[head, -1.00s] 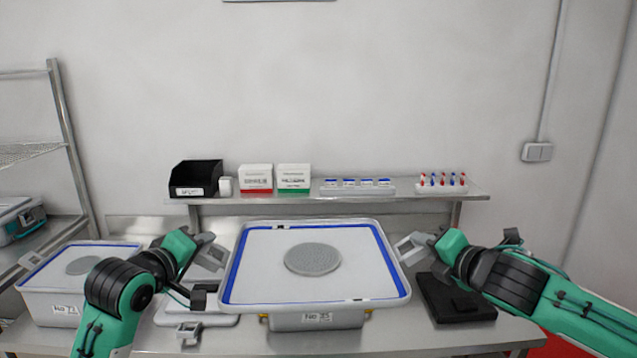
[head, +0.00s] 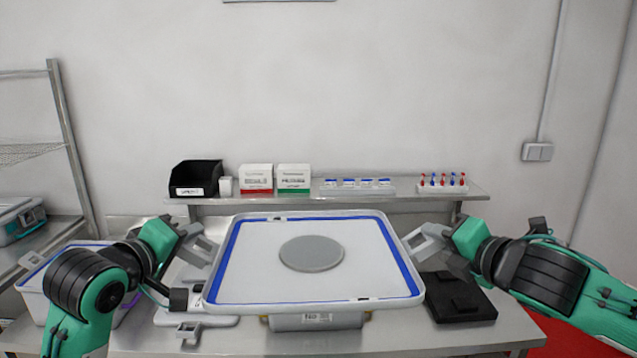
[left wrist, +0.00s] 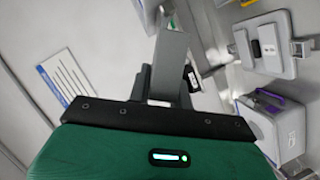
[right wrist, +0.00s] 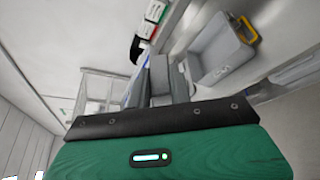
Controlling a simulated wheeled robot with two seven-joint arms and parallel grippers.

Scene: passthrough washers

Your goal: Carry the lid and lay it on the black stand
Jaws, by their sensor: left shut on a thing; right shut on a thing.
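The lid (head: 320,245) is a pale rectangular panel with a blue inner border and a round grey disc in its middle. It is held roughly level above the table, over a grey box (head: 318,321) that it mostly hides. My left gripper (head: 207,248) is shut on the lid's left edge and my right gripper (head: 415,246) is shut on its right edge. The black stand (head: 460,298) lies on the table to the right, below my right gripper, with nothing on it. The wrist views show the fingers but no clear view of the lid.
A steel table (head: 385,341) carries the box and stand. A pale device (head: 195,318) sits left of the box, partly hidden by the lid. A back shelf (head: 400,195) holds cartons, a black bin and a tube rack.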

